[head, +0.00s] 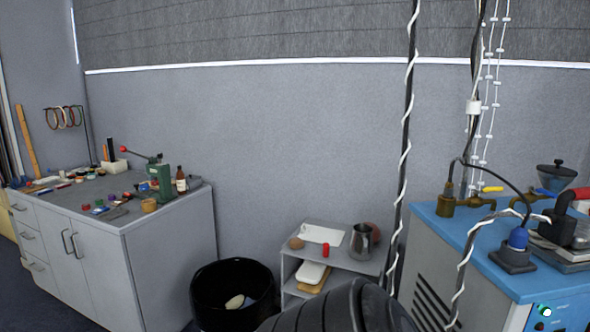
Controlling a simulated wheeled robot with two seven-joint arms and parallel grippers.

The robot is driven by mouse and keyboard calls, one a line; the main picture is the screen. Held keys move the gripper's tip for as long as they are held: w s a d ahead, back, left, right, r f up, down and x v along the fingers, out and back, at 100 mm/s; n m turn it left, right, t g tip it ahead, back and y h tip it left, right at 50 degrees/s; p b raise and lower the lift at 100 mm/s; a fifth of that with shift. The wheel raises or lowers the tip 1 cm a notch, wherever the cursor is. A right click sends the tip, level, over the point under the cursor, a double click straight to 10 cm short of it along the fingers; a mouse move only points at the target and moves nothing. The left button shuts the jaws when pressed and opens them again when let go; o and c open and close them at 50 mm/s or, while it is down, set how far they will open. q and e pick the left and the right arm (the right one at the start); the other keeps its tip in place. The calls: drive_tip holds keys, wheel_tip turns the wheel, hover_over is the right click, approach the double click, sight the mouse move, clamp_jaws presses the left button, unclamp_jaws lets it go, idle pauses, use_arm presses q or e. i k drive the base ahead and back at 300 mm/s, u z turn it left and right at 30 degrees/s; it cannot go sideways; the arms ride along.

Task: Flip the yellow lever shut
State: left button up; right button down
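The yellow lever (492,189) is small and sits on a brass valve (468,201) on top of the blue-topped machine at the right. The lever lies about level and points to the right. Whether the valve is open or shut is too small to tell. A similar blue lever (545,192) sits on another brass fitting to its right. Neither of my grippers is in view, so their states do not show.
The blue-topped machine (430,217) also carries a blue plug (518,239) with a black cable and a grinder-like hopper (556,174). Cords hang in front of it. A small shelf (335,262), a black bin (231,275) and a grey cabinet (165,255) stand to the left.

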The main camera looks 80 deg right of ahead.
sight(486, 190)
drive_tip(key=i, duration=0.2)
drive_tip(key=z, duration=2.7)
